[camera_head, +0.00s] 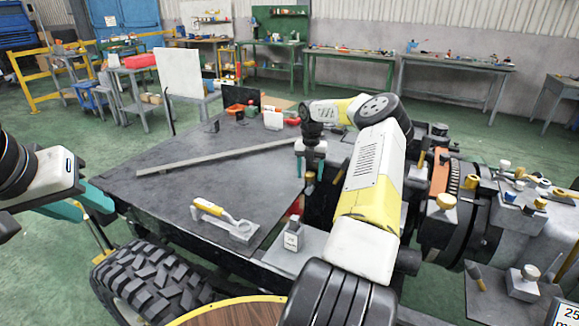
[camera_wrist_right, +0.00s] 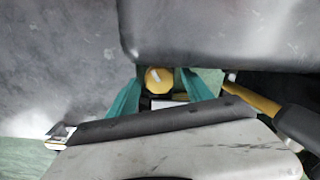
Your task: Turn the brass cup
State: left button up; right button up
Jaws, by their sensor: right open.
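A round brass cup (camera_wrist_right: 158,78) shows between the two green fingers of my right gripper (camera_wrist_right: 160,95) in the right wrist view. A pale line marks its face. The fingers are apart, one on each side of it; I cannot tell whether they touch it. In the head view, my right gripper (camera_head: 310,165) points down beside the dark plate's right edge, with a small brass piece (camera_head: 310,178) at its tips. My left gripper (camera_head: 82,203) is at the far left, its teal parts partly hidden; its jaw state is unclear.
A dark plate (camera_head: 150,195) carries a long grey bar (camera_head: 215,157) and a yellow-handled tool (camera_head: 208,207). A tyre (camera_head: 160,285) stands in front. Machinery with other brass knobs (camera_head: 445,202) crowds the right. A small labelled block (camera_head: 292,235) stands near the gripper.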

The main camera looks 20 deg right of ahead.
grip_shut()
jog(key=shift+m, duration=0.4)
jog(key=m, duration=0.4)
jog(key=shift+w+a+m, duration=0.1)
jog(key=shift+m, duration=2)
grip_release()
